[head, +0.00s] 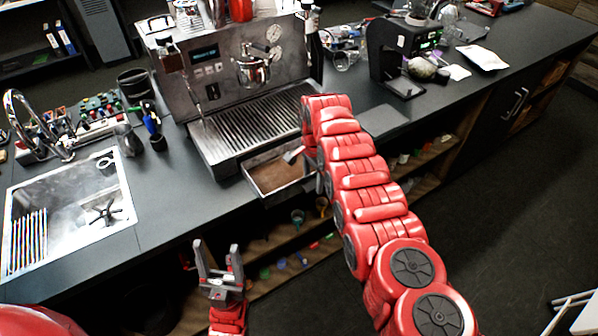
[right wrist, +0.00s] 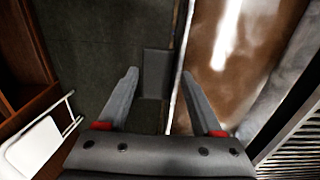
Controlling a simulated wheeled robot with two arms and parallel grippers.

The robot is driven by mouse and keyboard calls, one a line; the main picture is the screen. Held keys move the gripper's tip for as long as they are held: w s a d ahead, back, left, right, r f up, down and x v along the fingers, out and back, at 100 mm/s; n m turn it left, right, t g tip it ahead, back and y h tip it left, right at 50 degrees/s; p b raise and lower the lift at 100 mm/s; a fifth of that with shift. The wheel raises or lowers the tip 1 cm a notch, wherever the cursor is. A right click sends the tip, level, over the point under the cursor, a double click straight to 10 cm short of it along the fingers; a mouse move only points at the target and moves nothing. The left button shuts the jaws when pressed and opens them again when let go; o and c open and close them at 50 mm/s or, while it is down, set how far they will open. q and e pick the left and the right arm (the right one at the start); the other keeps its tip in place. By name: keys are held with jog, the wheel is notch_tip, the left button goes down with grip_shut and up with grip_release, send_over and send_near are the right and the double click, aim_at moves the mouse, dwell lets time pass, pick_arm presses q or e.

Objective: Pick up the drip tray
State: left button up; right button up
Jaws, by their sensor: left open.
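The drip tray (head: 262,188) is a shallow metal tray with brown, wet-looking contents. It is pulled partly out from under the espresso machine (head: 225,75) and juts past the counter edge. It also shows in the right wrist view (right wrist: 225,60), with a grey tab (right wrist: 156,72) on its outer side. My right gripper (right wrist: 158,75) is open at the tray's front edge, with the rim and tab between its fingers; contact cannot be told. In the head view its red arm hides part of the tray. My left gripper (head: 218,262) is open and empty, below and left of the tray.
A sink (head: 75,215) with a faucet is at the left. A black grinder (head: 395,55) stands right of the machine. Bottles and cups (head: 130,140) stand between sink and machine. Open shelves with small items lie under the counter. The floor at right is mostly clear.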

grip_shut()
jog(key=shift+r, duration=0.1)
dwell(0.4)
